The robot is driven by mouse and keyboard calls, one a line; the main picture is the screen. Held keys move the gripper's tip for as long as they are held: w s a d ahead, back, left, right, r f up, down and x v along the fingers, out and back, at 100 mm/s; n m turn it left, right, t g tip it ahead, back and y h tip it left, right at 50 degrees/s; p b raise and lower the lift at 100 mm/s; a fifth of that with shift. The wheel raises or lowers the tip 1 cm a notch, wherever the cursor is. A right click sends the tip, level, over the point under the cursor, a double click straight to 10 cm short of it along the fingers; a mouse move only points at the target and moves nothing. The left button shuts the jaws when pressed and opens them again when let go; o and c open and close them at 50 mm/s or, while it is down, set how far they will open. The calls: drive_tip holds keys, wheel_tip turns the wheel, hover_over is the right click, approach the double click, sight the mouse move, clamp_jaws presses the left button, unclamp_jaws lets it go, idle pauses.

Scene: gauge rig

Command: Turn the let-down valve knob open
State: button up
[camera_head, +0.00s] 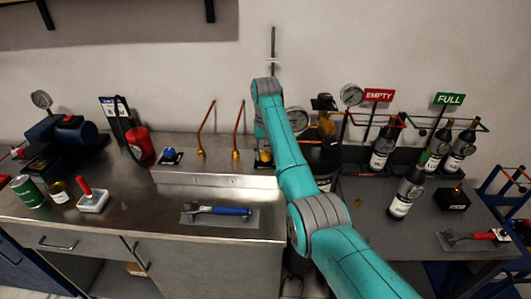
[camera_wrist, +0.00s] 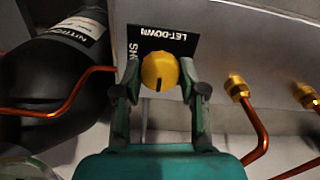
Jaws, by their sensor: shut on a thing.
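The yellow let-down valve knob (camera_wrist: 160,70) is in the middle of the wrist view, in front of a black plate (camera_wrist: 183,43) lettered "LET-DOWN". Part of another word, starting "SH", shows at the plate's left. A dark pointer line on the knob points down in the picture. My gripper (camera_wrist: 160,80) is shut on the knob, one finger on each side. In the head view my teal arm covers most of the knob and gripper area.
A black cylinder labelled as nitrogen (camera_wrist: 60,75) and a copper pipe (camera_wrist: 50,105) lie left of my gripper. Brass fittings with copper pipes (camera_wrist: 238,88) stand close on the right. In the head view, a blue-handled wrench (camera_head: 220,210) lies on the steel bench (camera_head: 150,225).

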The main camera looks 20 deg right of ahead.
drive_tip(key=o, duration=1.1)
drive_tip(key=shift+o, duration=0.2)
